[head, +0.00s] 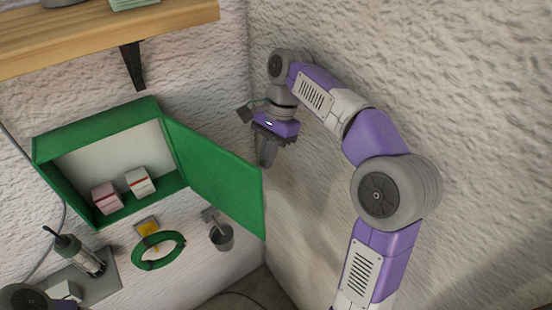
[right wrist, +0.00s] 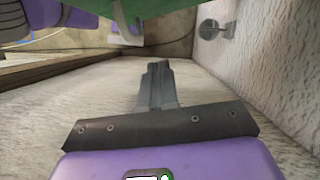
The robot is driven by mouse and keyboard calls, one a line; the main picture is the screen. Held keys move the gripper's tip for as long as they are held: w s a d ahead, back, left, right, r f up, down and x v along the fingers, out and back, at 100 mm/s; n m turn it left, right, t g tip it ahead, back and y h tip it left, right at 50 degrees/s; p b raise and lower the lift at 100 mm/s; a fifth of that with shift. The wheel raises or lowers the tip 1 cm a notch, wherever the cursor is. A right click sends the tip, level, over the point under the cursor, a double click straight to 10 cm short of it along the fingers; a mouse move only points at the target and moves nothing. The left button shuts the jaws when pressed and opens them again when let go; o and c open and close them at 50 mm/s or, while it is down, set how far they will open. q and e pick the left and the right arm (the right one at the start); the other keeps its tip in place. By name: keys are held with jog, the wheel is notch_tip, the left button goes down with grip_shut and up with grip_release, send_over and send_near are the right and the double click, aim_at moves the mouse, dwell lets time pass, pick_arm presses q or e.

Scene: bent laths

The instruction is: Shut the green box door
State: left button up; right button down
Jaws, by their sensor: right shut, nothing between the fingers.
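The green box (head: 98,120) is mounted on the wall at the left in the head view. Its green door (head: 220,182) is hinged on the box's right side and stands wide open, swung out to the right. Two small cartons, one pink (head: 106,198) and one white (head: 140,182), stand inside the box. My right gripper (head: 267,155) is shut and empty, beside the door's outer upper edge; I cannot tell whether it touches. In the right wrist view its fingers (right wrist: 157,85) are together, and a green surface (right wrist: 105,10) shows at the top. My left gripper is not in view.
A wooden shelf (head: 110,30) on a dark bracket (head: 132,65) is above the box. Below hang a green ring (head: 158,250) and a grey cup (head: 221,236). A cylindrical device (head: 82,255) is at lower left. The rough right wall is close to my right arm.

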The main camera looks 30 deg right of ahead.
jog(key=s+d+r+m, duration=0.1)
jog(key=s+r, duration=0.3)
jog(key=r, duration=0.4)
jog(key=w+b+x, duration=0.1)
jog(key=x, duration=0.8)
jog(key=shift+s+d+f+t+b, duration=0.15)
jog(key=shift+s+f+t+b, duration=0.1)
jog(key=shift+t+b, duration=0.1)
